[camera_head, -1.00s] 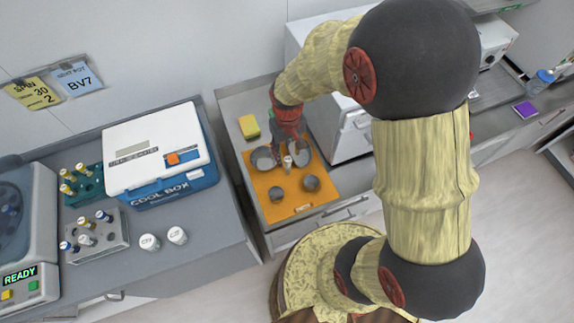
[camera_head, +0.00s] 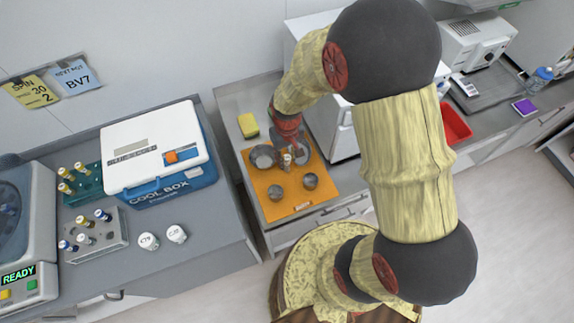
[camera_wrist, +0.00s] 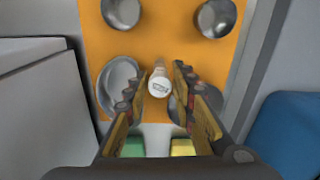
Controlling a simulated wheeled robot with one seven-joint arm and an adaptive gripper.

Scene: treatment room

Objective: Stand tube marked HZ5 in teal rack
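A white-capped tube (camera_wrist: 158,82) stands on the orange mat (camera_wrist: 165,30), seen from above in the wrist view. Dark marks on its cap are too small to read. My gripper (camera_wrist: 165,68) is open, with one finger on each side of the tube and gaps between. In the head view the tube (camera_head: 287,159) shows just below my gripper (camera_head: 290,150). The teal rack (camera_head: 90,193) stands on the left counter beside the cool box and holds several yellow-capped tubes. I cannot read a HZ5 mark anywhere.
Metal bowls (camera_head: 264,157) and round metal cups (camera_head: 310,181) surround the tube on the mat. A yellow sponge (camera_head: 248,125) lies behind. The cool box (camera_head: 160,150), a grey rack (camera_head: 115,240) with tubes, two white-lidded jars (camera_head: 177,234) and a centrifuge (camera_head: 40,215) occupy the left counter.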

